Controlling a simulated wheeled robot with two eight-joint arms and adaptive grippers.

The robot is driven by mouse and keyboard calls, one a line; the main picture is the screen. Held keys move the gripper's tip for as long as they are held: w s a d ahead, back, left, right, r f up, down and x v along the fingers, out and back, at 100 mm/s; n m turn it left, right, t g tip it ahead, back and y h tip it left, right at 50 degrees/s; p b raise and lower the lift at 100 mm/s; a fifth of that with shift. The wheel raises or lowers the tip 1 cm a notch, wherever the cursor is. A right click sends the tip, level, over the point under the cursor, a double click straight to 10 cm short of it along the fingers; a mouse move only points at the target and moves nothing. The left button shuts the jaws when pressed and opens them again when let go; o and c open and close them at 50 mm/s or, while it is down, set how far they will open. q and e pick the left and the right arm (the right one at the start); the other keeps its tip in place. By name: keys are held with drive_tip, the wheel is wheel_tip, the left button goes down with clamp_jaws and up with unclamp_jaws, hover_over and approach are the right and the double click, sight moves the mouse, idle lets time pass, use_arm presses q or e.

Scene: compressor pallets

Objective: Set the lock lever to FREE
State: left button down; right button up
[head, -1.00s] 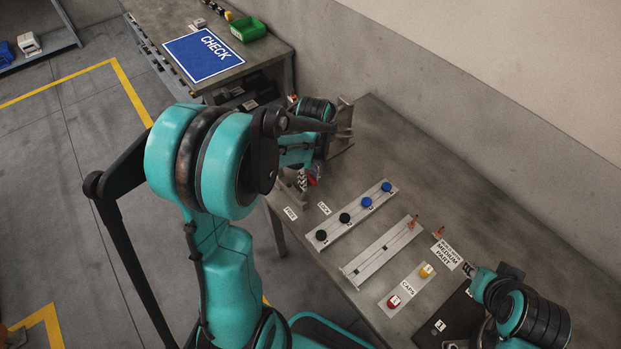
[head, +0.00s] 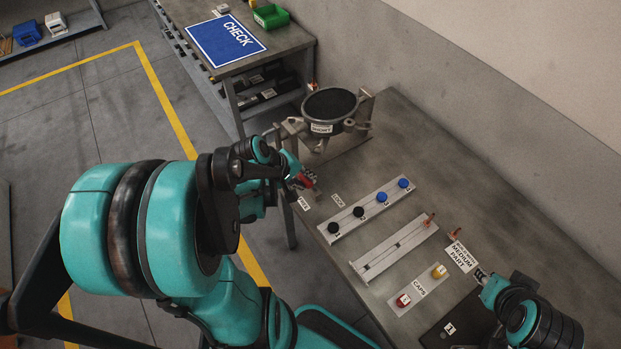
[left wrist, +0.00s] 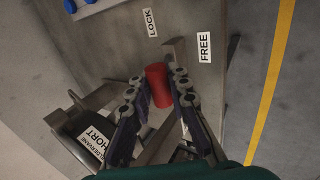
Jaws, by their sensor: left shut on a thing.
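The lock lever's red grip (left wrist: 157,85) sits between the two fingers of my left gripper (left wrist: 160,92), which is shut on it. In the head view the left gripper (head: 302,180) is at the table's left edge, with a bit of red at its tips. The FREE label (head: 304,203) and LOCK label (head: 338,200) lie on the table just below the gripper. The left wrist view shows the LOCK label (left wrist: 150,22) and FREE label (left wrist: 204,47) beyond the grip. The lever's lower part is hidden, so I cannot tell its exact setting.
A round black-topped fixture marked SHORT (head: 330,105) stands behind the gripper. Two rails (head: 367,210) (head: 395,249) and a caps plate (head: 418,288) lie to the right. My right gripper (head: 482,276) is near the MEDIUM PART label (head: 461,257). The table's back right is bare.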

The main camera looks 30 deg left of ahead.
use_arm(q)
drive_tip(key=shift+s+a+f, duration=0.1)
drive_tip(key=shift+s+f, duration=0.15)
drive_tip(key=shift+s, duration=0.1)
idle(0.4)
drive_tip(key=c, duration=1.3)
unclamp_jaws()
drive_tip(key=shift+s, duration=0.1)
drive_tip(key=shift+r, duration=0.15)
drive_tip(key=v, duration=0.7)
drive_tip(key=shift+a+r, duration=0.1)
